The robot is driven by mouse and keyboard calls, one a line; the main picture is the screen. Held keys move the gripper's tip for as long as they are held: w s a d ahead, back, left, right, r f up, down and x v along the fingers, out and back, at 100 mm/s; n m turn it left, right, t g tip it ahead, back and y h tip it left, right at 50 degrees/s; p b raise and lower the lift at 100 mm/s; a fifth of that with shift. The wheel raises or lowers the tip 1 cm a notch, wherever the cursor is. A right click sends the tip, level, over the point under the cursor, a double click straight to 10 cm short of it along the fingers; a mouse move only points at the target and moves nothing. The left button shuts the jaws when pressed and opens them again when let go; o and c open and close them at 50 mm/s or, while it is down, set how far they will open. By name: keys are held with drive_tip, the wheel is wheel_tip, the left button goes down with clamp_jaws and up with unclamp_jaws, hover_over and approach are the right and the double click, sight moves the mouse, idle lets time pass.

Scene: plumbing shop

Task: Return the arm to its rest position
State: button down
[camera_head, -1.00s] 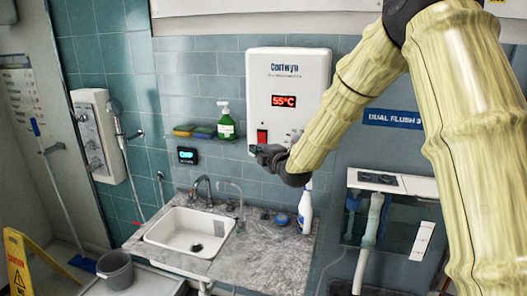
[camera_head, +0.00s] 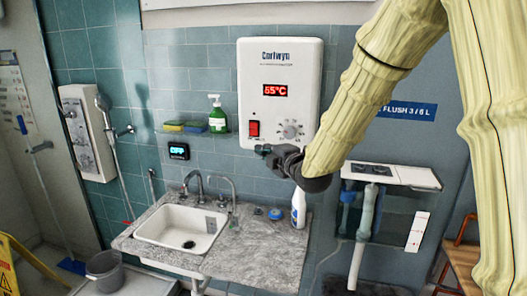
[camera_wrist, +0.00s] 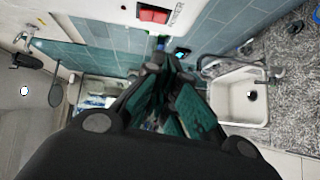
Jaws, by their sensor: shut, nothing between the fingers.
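My gripper (camera_head: 268,152) is dark and sits at the end of my pale yellow, bamboo-patterned arm. In the head view it is just in front of the lower edge of the white water heater (camera_head: 279,85), near its red switch (camera_head: 254,129). Whether it touches the heater I cannot tell. In the wrist view the gripper's fingers (camera_wrist: 165,70) come together and hold nothing. The heater's display reads 65°C.
A sink (camera_head: 182,229) in a stone counter (camera_head: 262,250) lies below. A white spray bottle (camera_head: 299,208) stands on the counter under the gripper. A cistern display (camera_head: 385,205) is at right, a bucket (camera_head: 104,270) at lower left.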

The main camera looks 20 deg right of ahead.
idle(0.3)
drive_tip(key=s+a+f+m+g+h, duration=0.1)
drive_tip(key=s+f+m+g, duration=0.35)
drive_tip(key=f, duration=0.85)
drive_tip(key=s+f+m+g+h, duration=0.15)
drive_tip(key=s+f, duration=0.55)
drive_tip(key=f, duration=0.7)
drive_tip(key=s+a+f+m+g, duration=0.15)
drive_tip(key=s+f+m, duration=0.3)
drive_tip(key=f, duration=0.85)
drive_tip(key=s+f+m+g, duration=0.3)
drive_tip(key=s+f, duration=0.3)
drive_tip(key=s, duration=0.5)
drive_tip(key=s+f+m+g, duration=0.3)
drive_tip(key=s+f, duration=0.4)
drive_tip(key=s, duration=0.5)
drive_tip(key=s+f+m+g+h+b, duration=0.1)
drive_tip(key=s+f+m+g, duration=0.2)
drive_tip(key=s+f, duration=0.4)
drive_tip(key=s, duration=0.5)
drive_tip(key=shift+a+f, duration=0.15)
drive_tip(key=shift+a, duration=0.25)
drive_tip(key=shift+s, duration=0.1)
